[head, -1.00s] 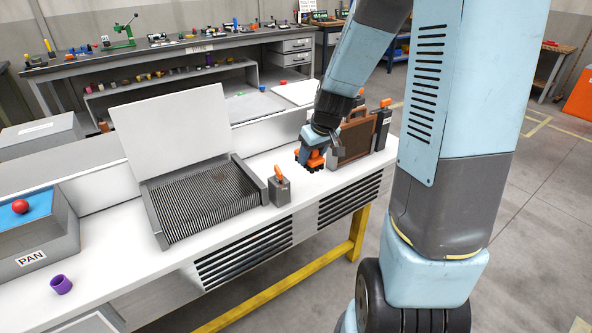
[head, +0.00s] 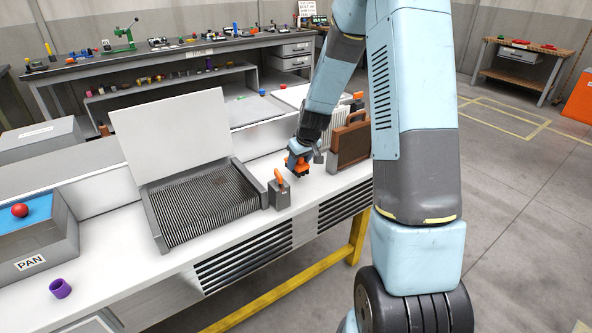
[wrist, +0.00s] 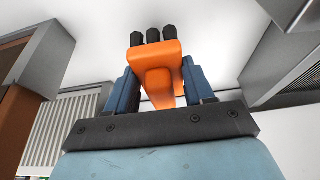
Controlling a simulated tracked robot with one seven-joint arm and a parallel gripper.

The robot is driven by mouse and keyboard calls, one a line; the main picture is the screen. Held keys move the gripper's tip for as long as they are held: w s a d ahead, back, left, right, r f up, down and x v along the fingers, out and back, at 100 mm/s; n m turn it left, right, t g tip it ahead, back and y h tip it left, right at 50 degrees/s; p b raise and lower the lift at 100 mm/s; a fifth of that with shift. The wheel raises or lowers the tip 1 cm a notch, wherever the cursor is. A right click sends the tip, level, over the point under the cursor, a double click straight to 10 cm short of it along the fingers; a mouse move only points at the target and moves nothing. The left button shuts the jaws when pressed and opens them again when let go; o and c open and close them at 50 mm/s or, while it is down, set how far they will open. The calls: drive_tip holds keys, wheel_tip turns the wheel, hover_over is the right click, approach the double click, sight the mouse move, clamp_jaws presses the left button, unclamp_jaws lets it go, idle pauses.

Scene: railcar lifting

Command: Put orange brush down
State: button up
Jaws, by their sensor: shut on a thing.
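The orange brush (head: 301,167) is in my gripper (head: 299,160), over the white bench top between the grey block with the orange handle and the brown panel. In the wrist view the orange brush (wrist: 155,66) sits between the two blue fingers of my gripper (wrist: 155,85), which are shut on it. Its dark bristle tufts point away from the wrist. The head view does not clearly show whether the bristles touch the bench.
A grey block with an orange handle (head: 279,190) stands just left of my gripper. A ribbed grill (head: 203,205) with a raised lid (head: 172,133) is further left. The brown panel (head: 350,145) stands close on the right. Clear white bench top (head: 322,186) lies in front.

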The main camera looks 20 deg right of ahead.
drive_tip(key=shift+w+f, duration=0.3)
drive_tip(key=shift+f, duration=0.15)
wheel_tip(320, 180, down, 3)
drive_tip(key=shift+r, duration=0.1)
drive_tip(key=o, duration=1.4)
